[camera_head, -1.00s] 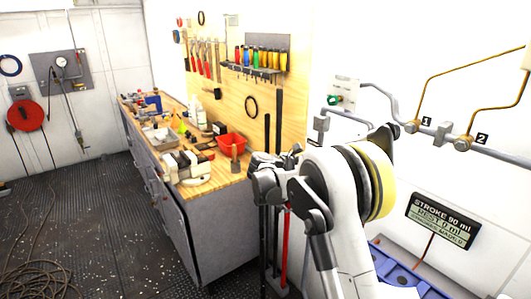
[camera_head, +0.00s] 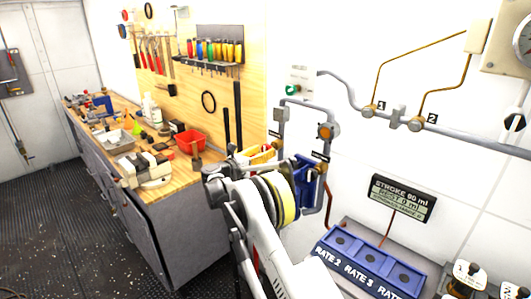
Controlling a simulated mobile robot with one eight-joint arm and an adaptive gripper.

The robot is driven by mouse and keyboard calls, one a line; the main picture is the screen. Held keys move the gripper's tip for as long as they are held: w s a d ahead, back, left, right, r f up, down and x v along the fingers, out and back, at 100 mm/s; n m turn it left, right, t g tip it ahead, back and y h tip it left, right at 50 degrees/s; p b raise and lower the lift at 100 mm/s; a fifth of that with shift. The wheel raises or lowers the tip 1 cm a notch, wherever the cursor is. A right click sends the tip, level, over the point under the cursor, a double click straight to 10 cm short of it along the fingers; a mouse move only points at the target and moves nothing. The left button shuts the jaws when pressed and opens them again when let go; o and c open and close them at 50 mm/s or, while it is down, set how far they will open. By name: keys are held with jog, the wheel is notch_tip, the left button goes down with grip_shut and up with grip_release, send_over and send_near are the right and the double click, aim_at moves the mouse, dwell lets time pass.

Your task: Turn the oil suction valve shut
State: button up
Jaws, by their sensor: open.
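No label I can read names the oil suction valve, so I cannot tell which fitting it is. Grey wall piping carries a round orange-faced fitting (camera_head: 326,131) and a grey box fitting (camera_head: 281,114). Further right are two pipe fittings, marked 1 (camera_head: 369,110) and 2 (camera_head: 416,123). A black handle (camera_head: 514,122) shows at the right edge. My white arm, with a yellow band, rises in the lower middle.
A wooden-topped workbench (camera_head: 185,172) with a red bin (camera_head: 191,142) and a vise stands left, below a tool board (camera_head: 215,85). A blue tray marked RATE (camera_head: 372,262) and black knobs lie lower right. A stroke sign (camera_head: 402,198) hangs above. Floor at left is clear.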

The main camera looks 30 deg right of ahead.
jog(key=shift+w+d, duration=0.25)
jog(key=shift+d, duration=0.4)
jog(key=c, duration=1.2)
